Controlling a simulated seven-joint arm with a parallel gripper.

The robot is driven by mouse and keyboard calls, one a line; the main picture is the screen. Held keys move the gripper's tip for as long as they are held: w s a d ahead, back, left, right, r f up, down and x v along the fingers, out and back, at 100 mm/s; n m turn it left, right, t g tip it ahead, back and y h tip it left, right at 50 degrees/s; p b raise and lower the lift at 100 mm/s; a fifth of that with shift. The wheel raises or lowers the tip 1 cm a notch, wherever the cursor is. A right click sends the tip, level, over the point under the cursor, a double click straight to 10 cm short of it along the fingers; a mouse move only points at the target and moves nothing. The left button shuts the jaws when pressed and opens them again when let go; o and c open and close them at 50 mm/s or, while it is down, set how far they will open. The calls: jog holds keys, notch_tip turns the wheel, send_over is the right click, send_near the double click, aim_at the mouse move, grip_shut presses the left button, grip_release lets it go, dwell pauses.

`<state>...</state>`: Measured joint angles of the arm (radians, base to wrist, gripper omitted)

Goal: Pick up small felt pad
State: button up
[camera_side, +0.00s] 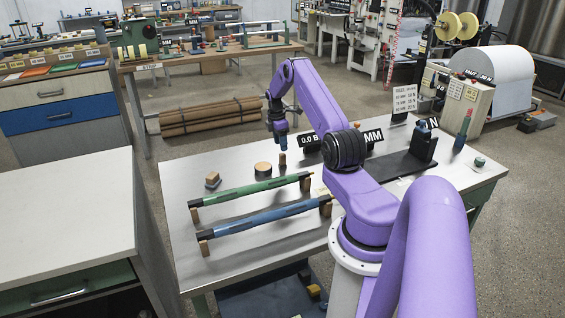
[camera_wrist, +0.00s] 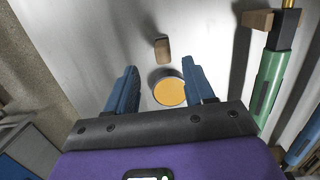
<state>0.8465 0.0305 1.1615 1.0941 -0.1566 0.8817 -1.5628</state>
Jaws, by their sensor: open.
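No label marks the small felt pad, and I cannot tell for certain which small item it is. A small brown upright piece (camera_side: 282,160) stands just below my gripper (camera_side: 282,147); it shows ahead of the fingertips in the wrist view (camera_wrist: 162,50). A low round piece with a tan top (camera_side: 263,169) sits left of it; in the wrist view it appears between the fingers (camera_wrist: 170,91). A small brown block with a greyish top (camera_side: 212,180) lies farther left, outside the wrist view. My gripper is open and empty, pointing down above the table.
A green rod (camera_side: 250,190) and a blue rod (camera_side: 265,217) lie on small supports on the metal table (camera_side: 300,245). A dark stand (camera_side: 421,148) and lettered signs (camera_side: 374,136) stand to the right. The table is bare at its far left corner.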

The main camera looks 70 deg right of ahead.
aim_at(282, 154)
jog(key=shift+s+d+f, duration=0.1)
jog(key=shift+s+f, duration=0.1)
jog(key=shift+f, duration=1.5)
jog(key=shift+s+f, duration=0.2)
jog(key=shift+f, duration=1.5)
grip_shut()
